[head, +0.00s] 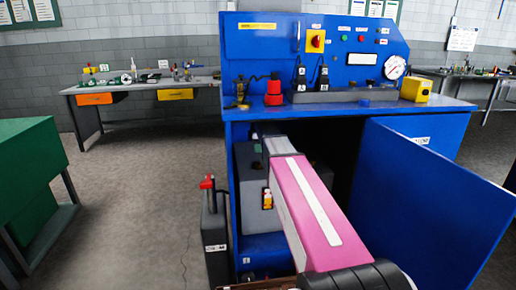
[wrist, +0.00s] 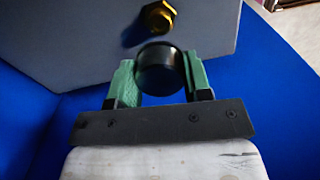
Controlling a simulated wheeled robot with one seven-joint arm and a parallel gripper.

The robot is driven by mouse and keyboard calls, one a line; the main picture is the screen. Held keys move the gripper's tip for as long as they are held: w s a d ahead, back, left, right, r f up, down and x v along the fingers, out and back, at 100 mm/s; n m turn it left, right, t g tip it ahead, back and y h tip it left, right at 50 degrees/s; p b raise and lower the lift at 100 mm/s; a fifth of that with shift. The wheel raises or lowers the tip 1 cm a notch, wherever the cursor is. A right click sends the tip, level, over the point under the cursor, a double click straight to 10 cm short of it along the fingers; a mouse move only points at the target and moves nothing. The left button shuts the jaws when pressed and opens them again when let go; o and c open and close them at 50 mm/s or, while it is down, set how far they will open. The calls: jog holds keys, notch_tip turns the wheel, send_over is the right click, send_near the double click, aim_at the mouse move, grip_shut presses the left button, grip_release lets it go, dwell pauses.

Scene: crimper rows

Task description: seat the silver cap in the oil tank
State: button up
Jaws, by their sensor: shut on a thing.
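In the wrist view, my gripper (wrist: 158,60) has green fingers shut on a round, dark cap-like piece (wrist: 159,75). Its face looks black here, and I see no silver on it. Just beyond it, a brass-coloured fitting (wrist: 157,18) sits on the grey face of the oil tank (wrist: 85,45). The held piece appears close to the fitting, but I cannot tell whether they touch. In the head view, the grey tank (head: 250,178) stands inside the blue cabinet. My pink arm reaches into the cabinet and hides my gripper and the held piece there.
The cabinet door (head: 435,205) stands open on the right. The blue bench top (head: 345,112) overhangs the opening. A grey canister with a red top (head: 213,240) stands left of the cabinet. A green bench (head: 30,165) is at far left, with clear floor between.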

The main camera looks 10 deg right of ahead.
aim_at(258, 163)
jog(key=shift+f, duration=0.1)
jog(key=shift+f, duration=2.8)
jog(key=shift+f, duration=1.5)
jog(key=o, duration=1)
jog(key=shift+c, duration=0.2)
notch_tip(258, 163, up, 10)
jog(key=shift+r, duration=0.4)
jog(key=shift+s, duration=0.1)
